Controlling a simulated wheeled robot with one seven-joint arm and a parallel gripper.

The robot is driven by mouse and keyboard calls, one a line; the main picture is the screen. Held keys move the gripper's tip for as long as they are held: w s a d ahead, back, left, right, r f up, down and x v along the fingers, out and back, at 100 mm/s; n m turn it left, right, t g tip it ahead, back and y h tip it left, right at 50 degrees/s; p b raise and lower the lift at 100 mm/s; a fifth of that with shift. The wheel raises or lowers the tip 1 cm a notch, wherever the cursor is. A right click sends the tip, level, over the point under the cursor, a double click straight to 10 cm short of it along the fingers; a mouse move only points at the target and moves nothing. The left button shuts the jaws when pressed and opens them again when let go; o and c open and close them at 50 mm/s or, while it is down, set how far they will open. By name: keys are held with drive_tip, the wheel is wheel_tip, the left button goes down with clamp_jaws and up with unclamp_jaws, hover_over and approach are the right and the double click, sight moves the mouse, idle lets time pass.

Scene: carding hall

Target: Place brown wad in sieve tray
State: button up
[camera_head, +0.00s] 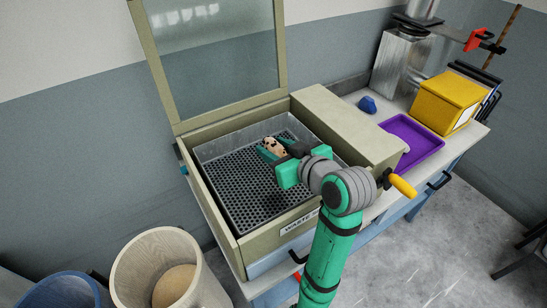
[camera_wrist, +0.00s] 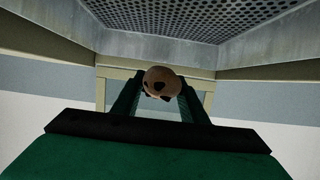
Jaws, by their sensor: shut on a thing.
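The brown wad (camera_head: 274,146), a tan lump with dark spots, is held between the fingertips of my gripper (camera_head: 271,150). In the wrist view the wad (camera_wrist: 163,83) shows between the two green fingers, which are shut on it. The sieve tray (camera_head: 240,200) is a grey metal tray with a perforated floor, set inside an open beige box. My gripper and the wad are over the far part of the tray. I cannot tell whether the wad touches the perforated floor. My wrist hides the tray's right part.
The box's glazed lid (camera_head: 215,55) stands open behind the tray. A purple tray (camera_head: 412,140), a blue lump (camera_head: 367,104) and a yellow box (camera_head: 447,101) are on the bench at right. A wooden bin (camera_head: 150,262) and a blue bin (camera_head: 62,290) stand at lower left.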

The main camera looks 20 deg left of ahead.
drive_tip(key=shift+a+f, duration=0.45)
drive_tip(key=shift+f, duration=0.05)
drive_tip(key=shift+w+f, duration=0.1)
drive_tip(key=shift+f, duration=1.45)
drive_tip(key=shift+f, duration=0.6)
drive_tip(key=o, duration=1)
drive_tip(key=shift+w+d, duration=0.1)
drive_tip(key=shift+o, duration=0.2)
drive_tip(key=shift+r, duration=0.1)
drive_tip(key=shift+r, duration=0.3)
drive_tip(key=v, duration=1.2)
drive_tip(key=shift+r, duration=0.2)
